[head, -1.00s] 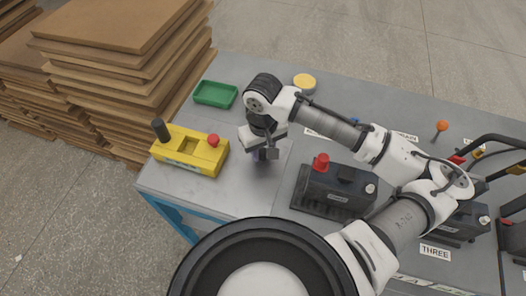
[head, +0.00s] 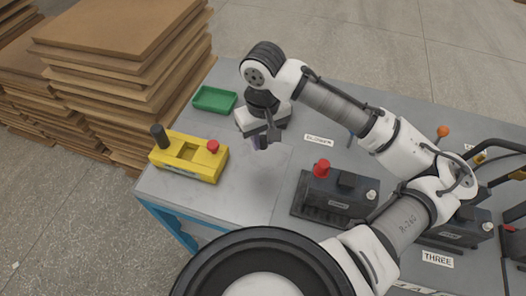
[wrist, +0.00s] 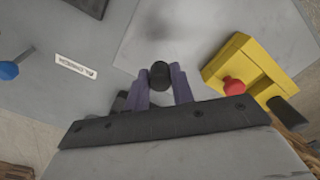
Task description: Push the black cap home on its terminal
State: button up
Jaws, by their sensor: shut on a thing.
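My gripper (head: 258,143) is shut on the black cap (wrist: 160,75), which sits between the purple fingertips (wrist: 163,84) in the wrist view. In the head view the cap is hidden by my gripper. The gripper hangs above the grey table, to the left of the nearest black battery (head: 340,206). That battery has a red cap (head: 321,169) on its left terminal and a bare pale terminal (head: 371,194) at its right end. The held cap is apart from both.
A yellow box (head: 190,158) with a black post and red knob stands left of my gripper. A green tray (head: 214,99) lies behind it. Another battery (head: 458,228), partly behind my arm, stands at right. Stacked boards (head: 120,60) stand beyond the table's left edge.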

aim_at(263, 139)
notch_tip(263, 139, up, 10)
jog(key=b, duration=0.3)
jog(key=shift+f, duration=0.15)
jog(key=shift+s, duration=0.1)
